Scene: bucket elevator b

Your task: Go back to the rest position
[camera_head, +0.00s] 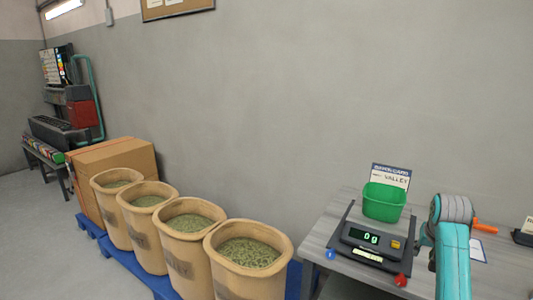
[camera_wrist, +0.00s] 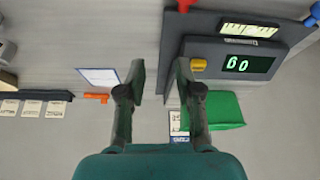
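My gripper (camera_wrist: 160,75) shows in the wrist view with its two dark fingers apart and nothing between them. In the head view my teal arm stands over the right part of the table, and the fingers are mostly hidden behind it. The gripper is beside the scale (camera_head: 370,254) and the green tub (camera_head: 383,202), apart from the tub as far as I can see. The green tub also shows in the wrist view (camera_wrist: 222,110), right of the fingers.
The grey table (camera_head: 325,232) holds a card (camera_head: 391,176) marked VALLEY behind the tub. A blue knob (camera_head: 331,254), a red knob (camera_head: 400,280) and an orange object (camera_head: 486,226) lie near the scale. Several sacks of green pellets (camera_head: 248,254) stand on a blue pallet at left.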

